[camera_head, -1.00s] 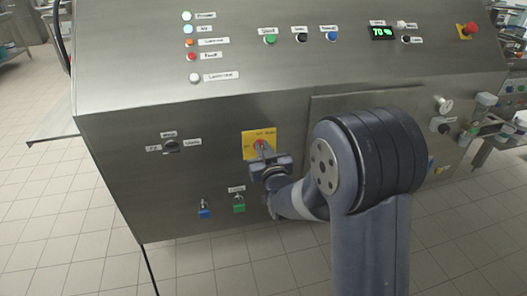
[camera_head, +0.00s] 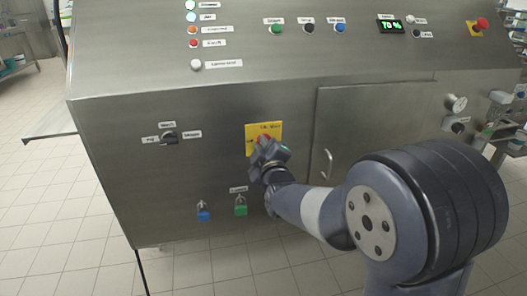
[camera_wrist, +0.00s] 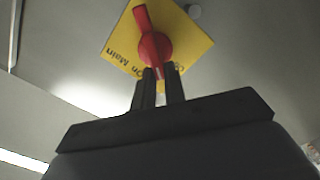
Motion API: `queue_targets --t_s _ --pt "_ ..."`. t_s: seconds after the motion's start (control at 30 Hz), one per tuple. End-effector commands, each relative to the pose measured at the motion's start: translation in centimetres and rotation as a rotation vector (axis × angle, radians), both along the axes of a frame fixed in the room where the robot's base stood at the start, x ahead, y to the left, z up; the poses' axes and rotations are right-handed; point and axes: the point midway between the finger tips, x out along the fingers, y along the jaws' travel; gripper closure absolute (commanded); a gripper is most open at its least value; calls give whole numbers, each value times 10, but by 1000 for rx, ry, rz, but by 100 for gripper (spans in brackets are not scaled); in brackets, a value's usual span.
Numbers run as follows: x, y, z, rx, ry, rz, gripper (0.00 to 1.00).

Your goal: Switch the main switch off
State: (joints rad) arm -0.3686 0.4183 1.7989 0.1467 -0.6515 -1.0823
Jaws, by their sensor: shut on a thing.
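The main switch is a red rotary handle (camera_wrist: 154,46) on a yellow square plate (camera_wrist: 188,35). In the head view the yellow plate (camera_head: 275,129) is on the front of the steel cabinet, with my gripper (camera_head: 265,143) in front of it, hiding much of the handle. In the wrist view my gripper (camera_wrist: 159,74) is shut on the lower end of the red handle, with one finger on each side. The plate looks tilted in that view, and the lettering "On" and "Main" shows near its lower left edge.
A black selector switch (camera_head: 170,138) is to the left. A blue padlock (camera_head: 203,214) and a green padlock (camera_head: 240,207) hang below. A door with a handle (camera_head: 327,164) is to the right, near my arm.

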Motion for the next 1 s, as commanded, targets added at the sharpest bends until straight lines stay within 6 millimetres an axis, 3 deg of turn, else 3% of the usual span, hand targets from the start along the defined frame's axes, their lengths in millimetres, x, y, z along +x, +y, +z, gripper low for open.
queue_targets --t_s 0.5,1.0 --pt "-1 4 -9 -424 -122 1 100" --pt "-1 4 -11 -591 -170 1 100"
